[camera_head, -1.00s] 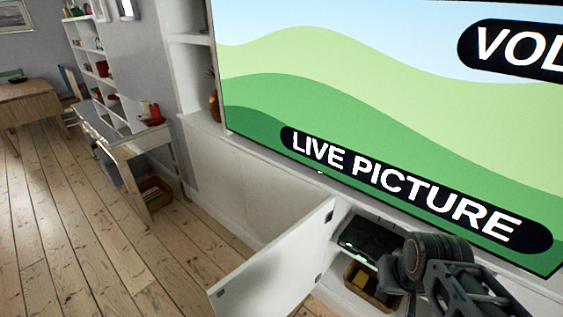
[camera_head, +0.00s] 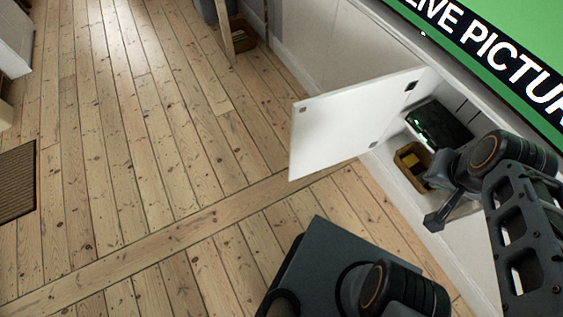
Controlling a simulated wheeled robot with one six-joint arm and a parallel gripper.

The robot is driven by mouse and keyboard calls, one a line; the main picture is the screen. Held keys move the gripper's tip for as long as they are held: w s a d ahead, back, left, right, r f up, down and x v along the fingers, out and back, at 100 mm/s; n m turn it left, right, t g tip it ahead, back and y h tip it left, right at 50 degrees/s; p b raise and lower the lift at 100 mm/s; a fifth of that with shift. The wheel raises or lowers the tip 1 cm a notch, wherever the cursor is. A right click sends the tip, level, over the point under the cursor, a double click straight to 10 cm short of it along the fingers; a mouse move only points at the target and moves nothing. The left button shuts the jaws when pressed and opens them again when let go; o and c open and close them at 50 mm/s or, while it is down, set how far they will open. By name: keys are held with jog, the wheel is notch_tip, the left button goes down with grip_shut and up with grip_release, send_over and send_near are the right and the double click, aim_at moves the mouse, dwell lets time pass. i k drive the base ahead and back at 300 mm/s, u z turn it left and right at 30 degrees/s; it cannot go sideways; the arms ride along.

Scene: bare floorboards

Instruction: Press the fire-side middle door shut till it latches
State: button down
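A white cabinet door (camera_head: 345,122) stands swung wide open from the low white unit under the television, its free edge out over the floorboards. Small dark fittings show near its corners. The open compartment (camera_head: 398,148) behind it holds a dark box with green lights (camera_head: 438,125) and a wooden basket (camera_head: 411,163) with something yellow inside. My arm reaches in from the right, in front of the compartment. Its end, my gripper (camera_head: 434,222), points down to the left, to the right of the door and apart from it. Its fingers are too small and dark to read.
The television (camera_head: 500,50) stands on the unit at upper right. Bare floorboards lie open left of the door. A brown mat (camera_head: 17,180) is at the left edge, and a basket (camera_head: 238,36) sits on the floor at the top. My dark base fills the bottom.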

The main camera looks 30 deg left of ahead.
aim_at(329, 129)
jog(key=u, duration=1.3)
jog(key=i, duration=0.45)
jog(key=u, duration=0.6)
jog(key=k, duration=0.6)
jog(key=u, duration=0.95)
jog(key=i, duration=1.2)
jog(key=z, duration=0.6)
jog(key=i, duration=0.9)
jog(key=z, duration=1.2)
jog(key=i, duration=0.4)
jog(key=z, duration=0.3)
